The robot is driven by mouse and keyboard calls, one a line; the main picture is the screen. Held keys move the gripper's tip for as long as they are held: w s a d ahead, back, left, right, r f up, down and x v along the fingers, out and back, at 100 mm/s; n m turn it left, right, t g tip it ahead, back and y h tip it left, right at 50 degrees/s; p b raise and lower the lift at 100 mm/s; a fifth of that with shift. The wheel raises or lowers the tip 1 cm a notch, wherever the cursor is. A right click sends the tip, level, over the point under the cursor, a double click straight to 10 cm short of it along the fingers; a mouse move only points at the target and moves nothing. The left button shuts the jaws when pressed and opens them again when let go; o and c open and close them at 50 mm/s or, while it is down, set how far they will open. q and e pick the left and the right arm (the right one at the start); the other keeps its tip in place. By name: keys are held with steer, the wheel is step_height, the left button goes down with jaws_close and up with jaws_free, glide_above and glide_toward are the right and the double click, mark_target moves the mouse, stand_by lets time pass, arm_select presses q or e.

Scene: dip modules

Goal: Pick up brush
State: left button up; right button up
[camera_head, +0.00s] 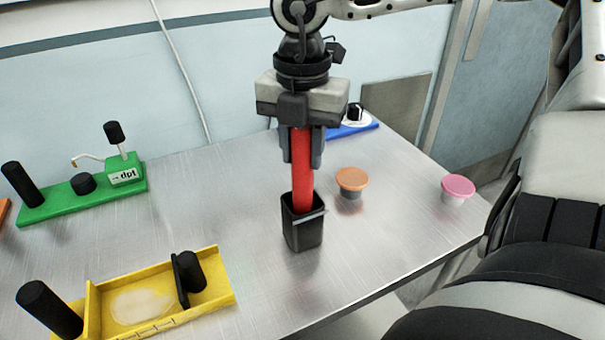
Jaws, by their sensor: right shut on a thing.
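The brush shows as an upright red handle (302,180) whose lower end is inside a black square holder (303,228) on the metal table. The brush head is hidden in the holder. My right gripper (301,158) points straight down from above and is shut on the upper part of the red handle, one finger on each side. My left gripper is not in view.
A yellow tray (218,298) with black knobs is front left; a green module (60,208) is back left. An orange-topped knob (352,181) and a pink-topped knob (457,188) stand right of the holder. A blue module (352,130) is behind. The table (400,235) ends at right.

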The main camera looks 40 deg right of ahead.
step_height(320, 180, up, 28)
steer(key=shift+p, duration=0.4)
stand_by(0.4)
